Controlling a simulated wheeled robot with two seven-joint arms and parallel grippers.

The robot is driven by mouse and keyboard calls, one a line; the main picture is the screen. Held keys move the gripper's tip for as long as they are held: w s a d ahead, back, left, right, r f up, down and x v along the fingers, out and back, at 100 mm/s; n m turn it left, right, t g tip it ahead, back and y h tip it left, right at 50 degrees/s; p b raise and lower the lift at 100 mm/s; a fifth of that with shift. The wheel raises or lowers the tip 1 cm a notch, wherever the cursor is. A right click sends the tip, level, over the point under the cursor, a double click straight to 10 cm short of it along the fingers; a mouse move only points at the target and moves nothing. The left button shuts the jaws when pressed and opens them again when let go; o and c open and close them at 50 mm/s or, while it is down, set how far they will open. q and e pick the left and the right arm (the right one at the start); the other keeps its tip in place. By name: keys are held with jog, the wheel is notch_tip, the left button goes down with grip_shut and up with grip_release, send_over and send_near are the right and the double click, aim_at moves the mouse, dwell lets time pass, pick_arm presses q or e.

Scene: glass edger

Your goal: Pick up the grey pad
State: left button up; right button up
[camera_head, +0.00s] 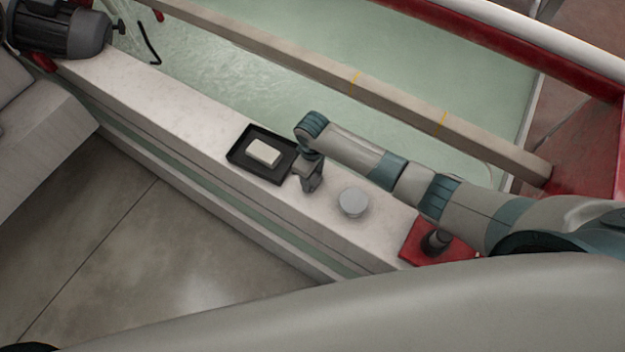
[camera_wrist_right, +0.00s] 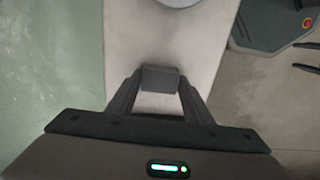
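The grey pad (camera_wrist_right: 160,78) shows in the right wrist view as a small dark grey block between the fingertips of my right gripper (camera_wrist_right: 160,88). Both fingers appear to touch its sides. In the head view my right gripper (camera_head: 309,175) is over the pale ledge, just right of the black tray; its fingers and the pad are hard to tell apart there. I cannot tell whether the pad is clear of the ledge. My left gripper is not in view.
The black tray (camera_head: 237,158) holds a whitish block (camera_head: 263,152). A round light grey disc (camera_head: 353,202) lies right of the gripper, then a red piece (camera_head: 415,245) with a black knob (camera_head: 437,242). The pale ledge (camera_head: 150,95) is clear left of the tray. A greenish basin lies behind.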

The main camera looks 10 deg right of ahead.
aim_at(313, 179)
jog(key=shift+r, duration=0.1)
jog(key=shift+c, duration=0.4)
jog(key=shift+r+b, duration=0.3)
jog(key=shift+r, duration=0.55)
notch_tip(313, 179, up, 2)
jog(key=shift+s+r+b, duration=0.1)
jog(key=shift+r+b, duration=0.05)
jog(key=shift+b, duration=0.2)
pick_arm(q)
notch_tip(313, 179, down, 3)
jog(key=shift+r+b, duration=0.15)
jog(key=shift+b, duration=0.55)
pick_arm(e)
jog(key=s+d+r, duration=0.2)
jog(key=s+r, duration=0.5)
jog(key=s, duration=0.4)
jog(key=shift+d, duration=0.2)
jog(key=shift+o, duration=0.5)
jog(key=shift+s+f, duration=0.1)
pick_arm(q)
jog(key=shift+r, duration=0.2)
